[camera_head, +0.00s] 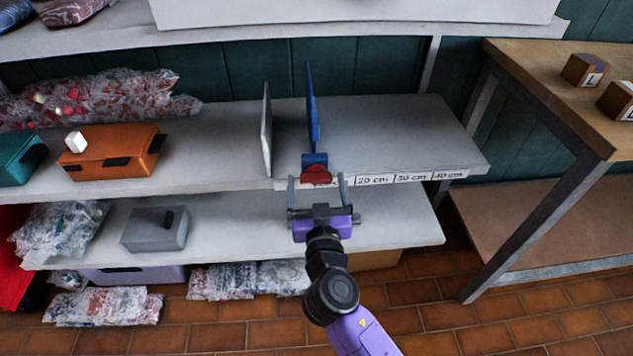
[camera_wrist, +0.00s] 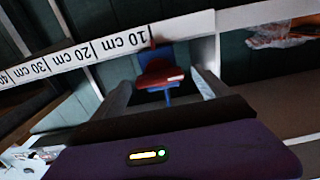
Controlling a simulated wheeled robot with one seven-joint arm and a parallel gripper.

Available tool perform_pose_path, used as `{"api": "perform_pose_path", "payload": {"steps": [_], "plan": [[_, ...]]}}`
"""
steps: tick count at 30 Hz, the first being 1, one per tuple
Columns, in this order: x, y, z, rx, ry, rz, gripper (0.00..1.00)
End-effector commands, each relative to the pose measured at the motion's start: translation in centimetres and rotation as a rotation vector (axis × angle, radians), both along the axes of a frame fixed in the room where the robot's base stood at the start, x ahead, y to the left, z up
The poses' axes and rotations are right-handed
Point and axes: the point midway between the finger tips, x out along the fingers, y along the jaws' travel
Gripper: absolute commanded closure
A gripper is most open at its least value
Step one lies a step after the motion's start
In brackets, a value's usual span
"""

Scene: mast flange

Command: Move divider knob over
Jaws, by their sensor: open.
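A blue divider (camera_head: 312,112) stands upright on the middle shelf, with a blue bracket (camera_head: 315,160) at the shelf's front edge. Its red knob (camera_head: 316,174) sits on that edge, over the 10 cm part of the scale (camera_head: 392,179). In the wrist view, which is turned over, the red knob (camera_wrist: 160,74) is beside the 10 cm label (camera_wrist: 127,43). My gripper (camera_head: 316,181) is open in front of the shelf, one finger on each side of the knob. The wrist view shows gaps between the fingers (camera_wrist: 163,84) and the knob; the depth is hard to judge.
A pale fixed panel (camera_head: 266,132) stands left of the divider. The shelf to its right (camera_head: 400,135) is clear. An orange box (camera_head: 108,152) and bagged goods are at left. A wooden table (camera_head: 560,75) stands at right, and a lower shelf (camera_head: 260,235) runs beneath my gripper.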

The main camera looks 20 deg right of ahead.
Motion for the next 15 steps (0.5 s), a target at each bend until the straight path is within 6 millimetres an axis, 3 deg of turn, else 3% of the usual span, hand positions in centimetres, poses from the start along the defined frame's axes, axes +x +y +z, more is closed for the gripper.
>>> {"api": "perform_pose_path", "payload": {"steps": [10, 15], "plan": [[0.46, -0.17, -0.02, 0.000, 0.000, 0.000, 0.13], [0.44, -0.15, -0.02, 0.000, 0.000, 0.000, 0.46]]}}
